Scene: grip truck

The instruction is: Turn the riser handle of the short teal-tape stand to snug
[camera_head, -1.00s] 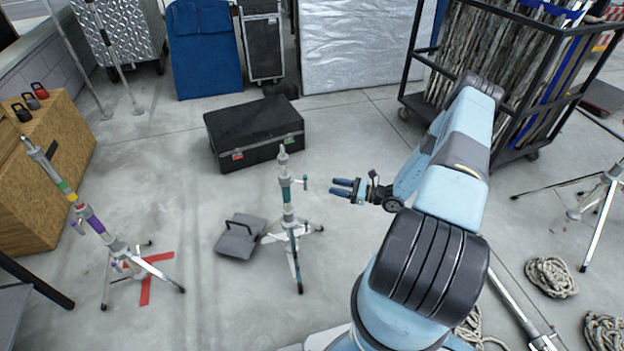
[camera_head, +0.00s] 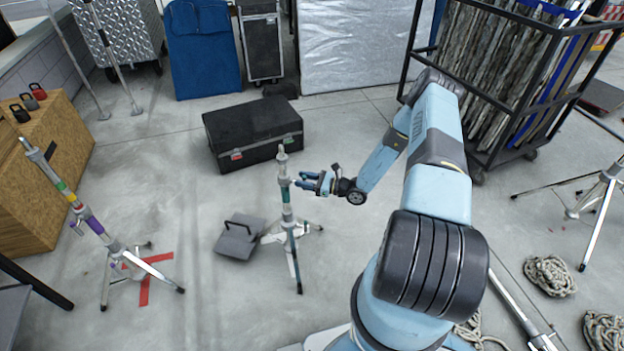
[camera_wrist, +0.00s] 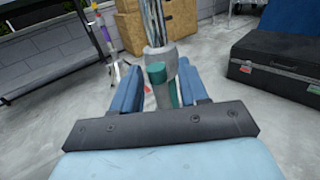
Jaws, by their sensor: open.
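The short teal-tape stand (camera_head: 288,220) stands upright on the floor in the middle of the head view, a slim silver column with teal bands on spread legs. My gripper (camera_head: 301,180) reaches it from the right, at the upper part of the column. The jaws are open. In the wrist view my gripper (camera_wrist: 161,80) has one blue finger on each side of the teal-tipped riser handle (camera_wrist: 156,72), with the grey collar of the stand just beyond. I cannot tell whether a finger touches the handle. In the head view the fingers largely hide the handle.
A taller stand with purple and yellow bands (camera_head: 88,217) stands at left by red floor tape. A grey sandbag (camera_head: 238,238) lies beside the teal stand's legs. A black case (camera_head: 254,132) sits behind. Rope coils (camera_head: 550,277) lie at right.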

